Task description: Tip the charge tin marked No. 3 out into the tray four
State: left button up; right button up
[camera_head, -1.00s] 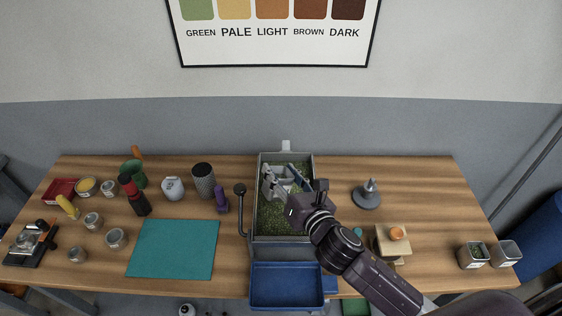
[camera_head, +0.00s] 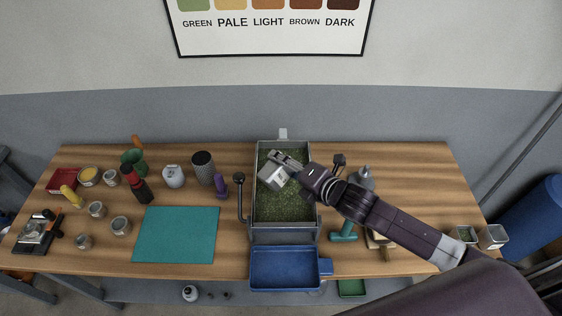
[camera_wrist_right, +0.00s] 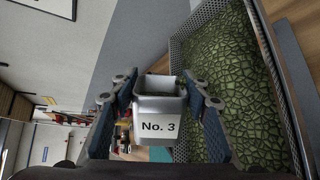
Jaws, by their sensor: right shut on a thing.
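The tin marked No. 3 (camera_wrist_right: 158,128) is a small square metal tin with a white label. My right gripper (camera_head: 292,163) is shut on it, with one finger on each side in the right wrist view. In the head view the tin (camera_head: 272,177) is over the grey tray (camera_head: 284,237), tilted on its side. The tray holds a layer of green beans (camera_head: 283,208), which also show at the right in the right wrist view (camera_wrist_right: 228,85). My left gripper is not in view.
A blue tray (camera_head: 287,267) sits in front of the grey tray. A black-knobbed lever (camera_head: 239,190) stands at its left side. A teal mat (camera_head: 176,235) and several small tins lie to the left.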

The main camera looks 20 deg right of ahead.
jog(key=f+m+y, duration=0.1)
jog(key=d+f+m+g+b, duration=0.1)
jog(key=m, duration=0.1)
jog(key=shift+w+d+y, duration=0.1)
jog(key=shift+w+y, duration=0.3)
jog(key=shift+w+d+f+m+g+y+b, duration=0.2)
jog(key=shift+d+m+g+y+b, duration=0.1)
jog(key=shift+m+g+b, duration=0.15)
jog(key=shift+m, duration=0.25)
jog(key=shift+d+y+b, duration=0.1)
jog(key=shift+y+b, duration=0.2)
jog(key=shift+b, duration=0.25)
jog(key=shift+w+m+b, duration=0.1)
jog(key=shift+m+b, duration=0.25)
jog(key=shift+m, duration=0.15)
jog(key=shift+d+r+m+g+y, duration=0.1)
jog(key=shift+m+g+y, duration=0.15)
jog(key=shift+m+y, duration=0.15)
